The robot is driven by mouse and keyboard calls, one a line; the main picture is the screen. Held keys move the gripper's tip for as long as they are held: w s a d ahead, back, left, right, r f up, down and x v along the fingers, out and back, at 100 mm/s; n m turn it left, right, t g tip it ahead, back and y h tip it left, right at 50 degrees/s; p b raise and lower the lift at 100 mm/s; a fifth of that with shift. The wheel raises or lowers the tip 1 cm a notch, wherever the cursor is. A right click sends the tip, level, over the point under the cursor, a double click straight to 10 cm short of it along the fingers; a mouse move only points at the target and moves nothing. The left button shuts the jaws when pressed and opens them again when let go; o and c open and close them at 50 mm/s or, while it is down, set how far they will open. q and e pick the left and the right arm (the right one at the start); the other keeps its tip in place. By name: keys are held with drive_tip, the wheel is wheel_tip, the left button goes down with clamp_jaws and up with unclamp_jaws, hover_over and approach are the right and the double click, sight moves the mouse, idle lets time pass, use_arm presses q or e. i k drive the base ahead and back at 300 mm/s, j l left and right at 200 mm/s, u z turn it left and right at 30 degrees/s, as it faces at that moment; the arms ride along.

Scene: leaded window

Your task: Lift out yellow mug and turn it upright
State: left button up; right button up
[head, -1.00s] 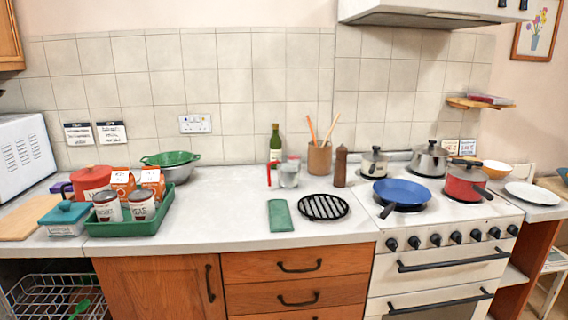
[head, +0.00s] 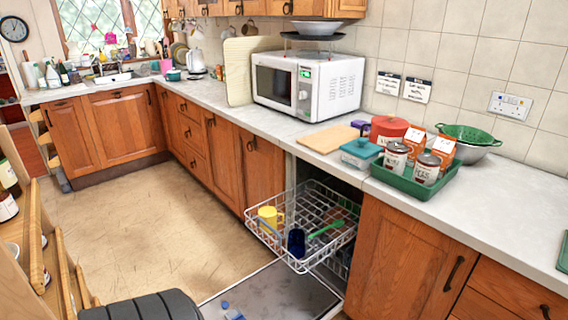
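The yellow mug (head: 270,219) is in the pulled-out white wire dishwasher rack (head: 302,266), at its left side in the head view. I cannot tell for sure which way its mouth faces. A dark blue mug or cup (head: 296,242) stands in the rack to its right, with a green utensil (head: 326,229) and a brownish item (head: 340,214) beyond. Neither of my grippers is in view.
The open dishwasher door (head: 270,292) lies low in front of the rack, with small blue items (head: 232,312) on it. The worktop above holds a microwave (head: 308,84), a cutting board (head: 328,138) and a green tray (head: 408,184). The floor to the left is clear.

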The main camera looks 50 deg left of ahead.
sight(268, 213)
drive_tip(key=u, duration=1.75)
drive_tip(key=i+l, duration=0.15)
